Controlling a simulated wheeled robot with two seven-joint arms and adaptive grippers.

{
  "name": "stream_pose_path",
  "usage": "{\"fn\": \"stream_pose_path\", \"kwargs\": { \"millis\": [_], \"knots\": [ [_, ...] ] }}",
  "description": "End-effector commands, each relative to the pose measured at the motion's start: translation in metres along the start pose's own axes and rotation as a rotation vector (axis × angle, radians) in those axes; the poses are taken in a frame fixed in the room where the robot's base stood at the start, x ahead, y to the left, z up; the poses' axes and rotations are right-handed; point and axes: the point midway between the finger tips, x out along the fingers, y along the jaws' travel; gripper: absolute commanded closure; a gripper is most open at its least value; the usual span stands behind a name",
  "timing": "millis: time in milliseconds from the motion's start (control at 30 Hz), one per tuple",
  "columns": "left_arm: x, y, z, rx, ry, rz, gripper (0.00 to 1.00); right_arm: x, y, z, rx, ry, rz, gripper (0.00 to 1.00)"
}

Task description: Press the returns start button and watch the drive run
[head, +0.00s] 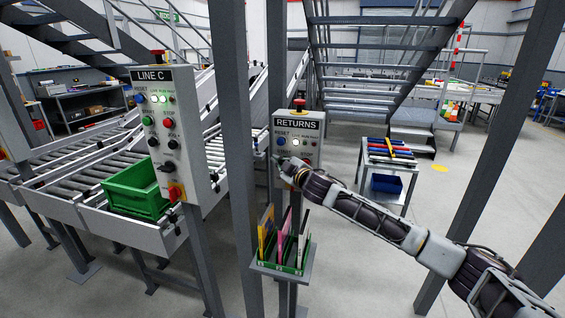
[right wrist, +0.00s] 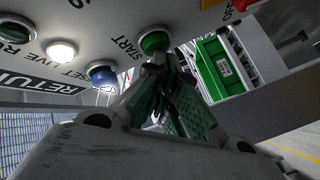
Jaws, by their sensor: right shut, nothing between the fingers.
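The grey RETURNS panel (head: 312,140) stands on a post at the centre of the head view. In the right wrist view, its green START button (right wrist: 154,41) sits at top centre. My right gripper (right wrist: 160,66) is shut and empty, with its fingertips right at the button and overlapping its lower edge. I cannot tell whether they touch or press it. In the head view the gripper (head: 279,162) is at the panel's lower left and hides START. A white lamp (right wrist: 62,51) on the panel is lit; a green lamp (right wrist: 14,33) beside it looks dark. My left gripper is out of view.
A blue RESET button (right wrist: 102,75) is close to the fingers. A steel post (head: 232,150) stands left of the panel, with the LINE C panel (head: 190,140) beyond. A holder (head: 281,268) with folders hangs below RETURNS. A green crate (head: 136,190) sits on the rollers.

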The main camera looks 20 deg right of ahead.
Motion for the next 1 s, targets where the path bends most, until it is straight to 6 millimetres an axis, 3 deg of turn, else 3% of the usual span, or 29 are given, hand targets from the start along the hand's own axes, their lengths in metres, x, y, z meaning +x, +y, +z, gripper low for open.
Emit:
{"fn": "stream_pose_path", "kwargs": {
  "millis": [567,1000],
  "knots": [
    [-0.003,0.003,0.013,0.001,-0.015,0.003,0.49,0.003,0.003,0.003,0.000,-0.001,0.001,1.00],
    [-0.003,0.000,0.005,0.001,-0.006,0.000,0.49,0.004,0.004,0.004,-0.001,-0.002,0.001,1.00]
  ]
}}
